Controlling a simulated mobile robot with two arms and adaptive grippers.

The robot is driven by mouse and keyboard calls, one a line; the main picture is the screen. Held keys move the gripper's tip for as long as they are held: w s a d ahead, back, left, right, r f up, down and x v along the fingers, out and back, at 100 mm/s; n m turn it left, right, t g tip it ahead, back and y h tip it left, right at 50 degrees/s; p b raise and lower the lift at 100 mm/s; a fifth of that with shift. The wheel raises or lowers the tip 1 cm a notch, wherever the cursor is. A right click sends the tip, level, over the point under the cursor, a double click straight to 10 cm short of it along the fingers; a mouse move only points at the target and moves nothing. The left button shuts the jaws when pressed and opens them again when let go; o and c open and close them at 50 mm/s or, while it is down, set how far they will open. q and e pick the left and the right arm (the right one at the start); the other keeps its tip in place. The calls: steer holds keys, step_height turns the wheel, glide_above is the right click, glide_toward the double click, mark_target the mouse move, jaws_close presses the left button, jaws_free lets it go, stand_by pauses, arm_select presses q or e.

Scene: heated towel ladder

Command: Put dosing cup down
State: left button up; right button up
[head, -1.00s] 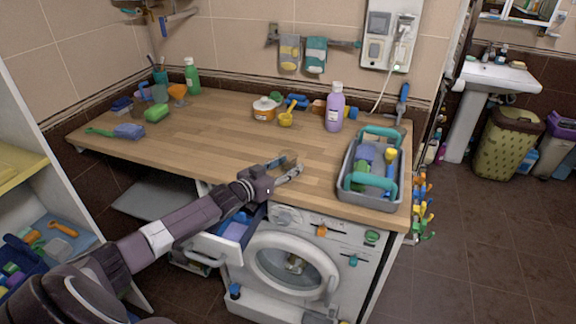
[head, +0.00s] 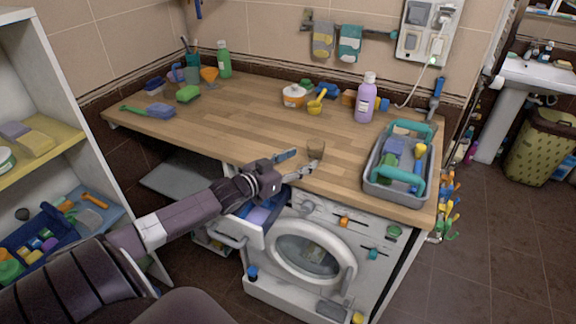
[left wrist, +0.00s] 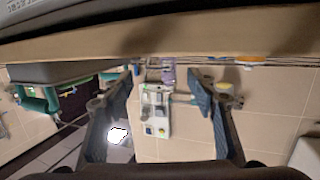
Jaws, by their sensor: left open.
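In the left wrist view my left gripper (left wrist: 165,85) also shows spread fingers; I cannot make out the cup there. My right gripper is not in view.
A grey caddy (head: 369,185) with teal handles stands at the counter's right end. A purple bottle (head: 366,102), a yellow scoop (head: 316,105) and an orange-white tub (head: 293,97) stand behind. The washing machine (head: 310,255) is below. The counter's middle is clear.

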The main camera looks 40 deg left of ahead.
arm_select(q)
steer(key=s, duration=0.4)
steer(key=shift+s+a+r, duration=0.25)
steer(key=shift+s+r, duration=0.1)
stand_by(0.4)
